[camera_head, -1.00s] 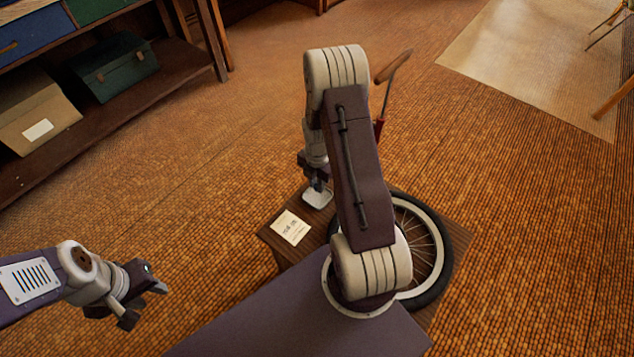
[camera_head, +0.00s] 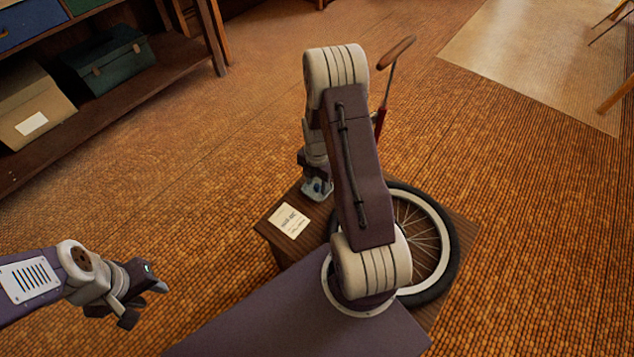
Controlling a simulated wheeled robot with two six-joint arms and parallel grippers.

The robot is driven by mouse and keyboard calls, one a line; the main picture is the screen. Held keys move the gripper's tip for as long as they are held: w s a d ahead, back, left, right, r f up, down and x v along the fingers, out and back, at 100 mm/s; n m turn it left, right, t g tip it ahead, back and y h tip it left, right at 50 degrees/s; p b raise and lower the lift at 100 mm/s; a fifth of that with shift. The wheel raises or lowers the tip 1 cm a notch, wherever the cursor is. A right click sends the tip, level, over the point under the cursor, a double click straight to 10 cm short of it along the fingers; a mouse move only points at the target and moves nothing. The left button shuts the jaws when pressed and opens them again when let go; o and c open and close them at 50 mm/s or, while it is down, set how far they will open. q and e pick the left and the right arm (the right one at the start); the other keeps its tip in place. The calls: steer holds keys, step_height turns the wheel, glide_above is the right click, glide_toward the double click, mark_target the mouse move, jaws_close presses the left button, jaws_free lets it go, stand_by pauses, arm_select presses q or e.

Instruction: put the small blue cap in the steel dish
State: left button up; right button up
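The small steel dish (camera_head: 315,195) sits on the dark wooden board near its far edge, beyond a paper card. My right gripper (camera_head: 317,183) points down over the dish, partly hidden by my own arm. A small bluish patch shows between its fingers and the dish; I cannot tell whether it is the cap or a fingertip. Whether this gripper is open or shut is not clear. My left gripper (camera_head: 144,302) is open and empty at the lower left, away from the board, with its fingers apart.
A printed card (camera_head: 288,221) lies on the wooden board (camera_head: 268,232). A spoked wheel (camera_head: 447,245) lies at the board's right, partly behind my arm. A pump-like tool with a wooden handle (camera_head: 397,52) stands beyond. A shelf with boxes (camera_head: 105,62) is at the upper left; open floor lies between.

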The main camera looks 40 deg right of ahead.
steer(key=shift+r, duration=0.1)
step_height(320, 180, up, 9)
steer(key=p, duration=0.4)
